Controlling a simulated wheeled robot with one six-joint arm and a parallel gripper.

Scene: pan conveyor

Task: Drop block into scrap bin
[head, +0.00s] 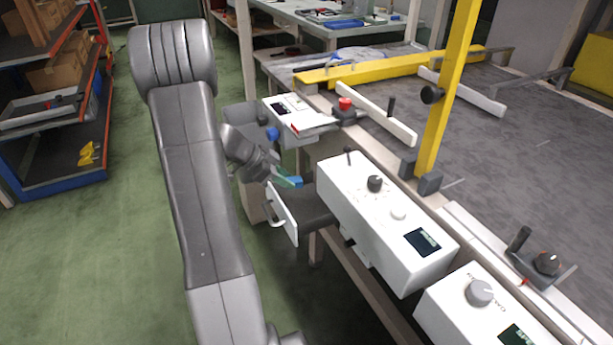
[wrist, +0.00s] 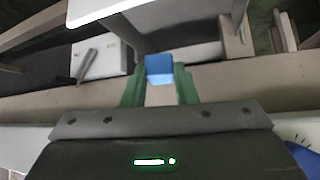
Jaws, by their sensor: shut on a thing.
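A small blue block (wrist: 159,68) sits between the green fingertips of my gripper (wrist: 159,84) in the wrist view, with a finger on each side. In the head view my gripper (head: 286,179) is shut on the same blue block (head: 296,182). There it appears just above an open drawer (head: 281,214) with a white front and a handle, left of the white control box. I cannot tell the exact height. No container is clearly recognisable as the scrap bin.
White control boxes (head: 375,215) with knobs line the near edge of the conveyor table (head: 500,150). A yellow post (head: 446,95) rises from that edge. A red button (head: 345,104) stands behind the drawer. The green floor at left is clear up to the shelf rack (head: 50,185).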

